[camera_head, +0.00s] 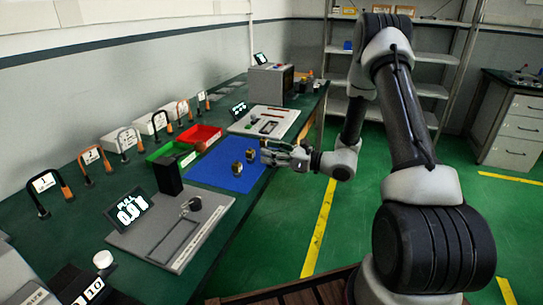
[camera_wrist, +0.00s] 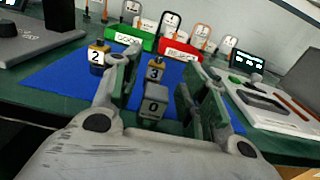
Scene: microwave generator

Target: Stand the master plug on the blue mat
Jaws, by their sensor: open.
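The blue mat (camera_head: 226,178) lies on the green bench. In the wrist view a grey block marked 0 (camera_wrist: 155,108) sits between my open fingers, with a gap showing on each side. A plug marked 3 (camera_wrist: 156,70) stands just behind it, and a plug marked 2 (camera_wrist: 97,56) stands upright on the mat at the left. No label names the master plug. My gripper (camera_head: 268,153) reaches in low over the mat's right edge from the right. In the head view two small plugs (camera_head: 237,168) show on the mat; the 0 block is not clear there.
Green (camera_head: 166,152) and red (camera_head: 201,135) bins stand behind the mat. A grey gauge plate (camera_head: 182,226) with a black post is at the near left. A pale tray of tools (camera_head: 263,121) lies at the far right, close to my gripper.

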